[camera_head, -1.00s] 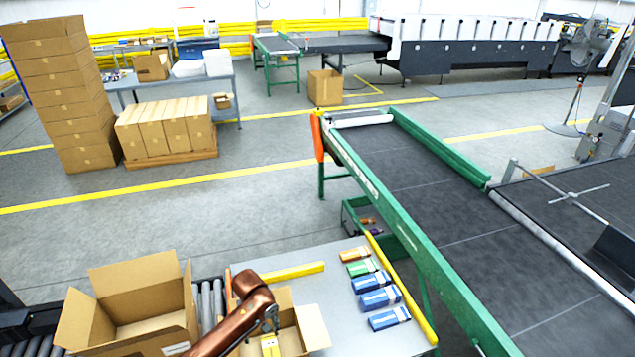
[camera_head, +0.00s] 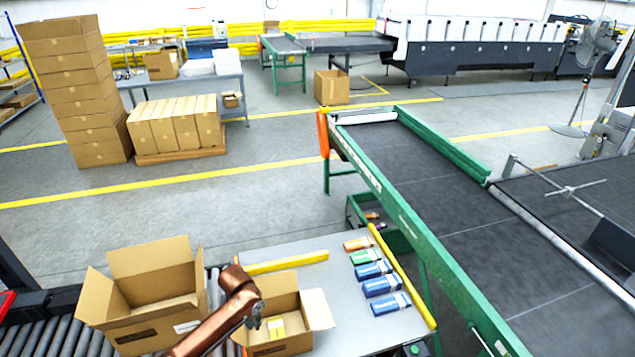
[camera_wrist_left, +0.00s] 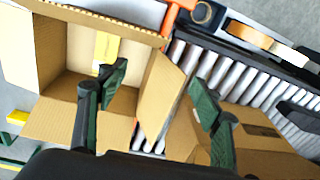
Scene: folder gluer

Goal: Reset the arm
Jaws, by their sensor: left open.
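My left arm is copper-coloured and comes in from the lower left in the head view. My left gripper (camera_head: 254,318) is at the left edge of the small open carton (camera_head: 287,348). In the left wrist view the left gripper (camera_wrist_left: 160,95) has its two dark green fingers spread wide with nothing between them. A yellow box (camera_head: 276,328) lies inside the small carton, apart from the fingers. It also shows in the left wrist view (camera_wrist_left: 106,50). My right gripper is not in view.
A larger open carton (camera_head: 150,290) stands left of the arm on the roller conveyor (camera_head: 50,330). Several small boxes (camera_head: 380,286) lie in a row on the grey table (camera_head: 335,320), beside a yellow rail (camera_head: 405,280). A green-framed belt (camera_head: 440,190) runs along the right.

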